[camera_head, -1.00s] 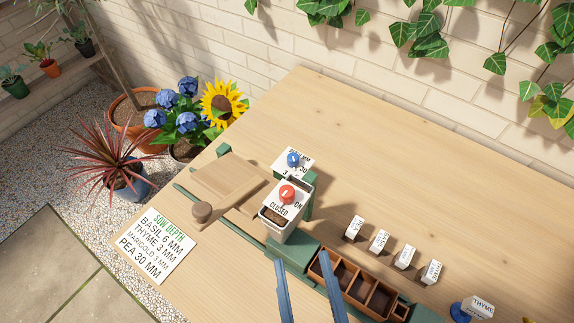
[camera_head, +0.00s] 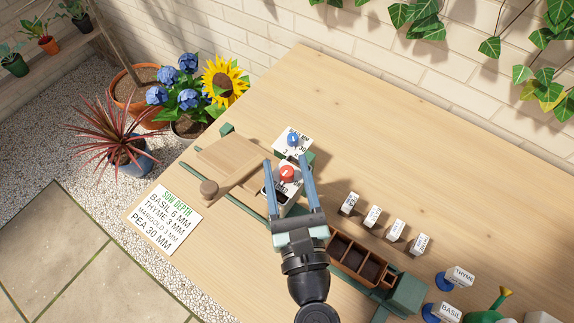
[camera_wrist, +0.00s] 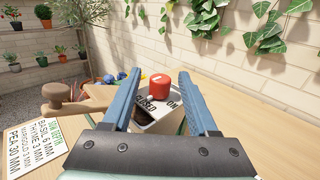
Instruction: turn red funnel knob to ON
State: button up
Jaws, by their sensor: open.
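The red funnel knob (camera_head: 287,173) sits on top of the white funnel box (camera_head: 284,208), beside a label with CLOSED and ON. It also shows in the wrist view as a red cylinder (camera_wrist: 160,85), with a small white mark on its front. My gripper (camera_head: 289,162) is open, with its two blue fingers on either side of the knob in the head view. In the wrist view (camera_wrist: 163,80) the knob lies between the fingers, apart from both.
A blue knob (camera_head: 292,140) on a white plate stands just behind the funnel. A wooden handle (camera_head: 209,188) and a SOW DEPTH card (camera_head: 165,220) lie to the left. A compartment tray (camera_head: 358,260) and several small labelled blocks (camera_head: 372,216) lie to the right. The back of the table is clear.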

grip_shut()
dwell(0.3)
jog(key=shift+n+y, duration=0.3)
jog(key=shift+y, duration=0.2)
jog(key=n+g+y, duration=0.1)
jog(key=y, duration=0.1)
jog(key=n+g+y+p, duration=0.1)
jog(key=n+y, duration=0.1)
jog(key=y, duration=0.1)
jog(key=shift+w+r+n, duration=0.1)
jog(key=shift+r+n, duration=0.1)
jog(key=shift+n, duration=0.1)
jog(key=n+g+y+p, duration=0.2)
jog(key=n+g+y, duration=0.2)
jog(key=g+y, duration=0.1)
jog(key=shift+d+n+y, duration=0.1)
jog(key=shift+n+y, duration=0.2)
jog(key=n+g+y, duration=0.1)
jog(key=n+g, duration=0.2)
jog(key=g, duration=0.1)
jog(key=n+g+y, duration=0.2)
jog(key=n+g, duration=0.1)
jog(key=g, duration=0.1)
jog(key=shift+f+g+p, duration=0.15)
jog(key=shift+g+p, duration=0.15)
jog(key=shift+f+n+g+y+b, duration=0.1)
jog(key=shift+n+g+y+b, duration=0.2)
jog(key=shift+n+g, duration=1.25)
jog(key=shift+g, duration=1.15)
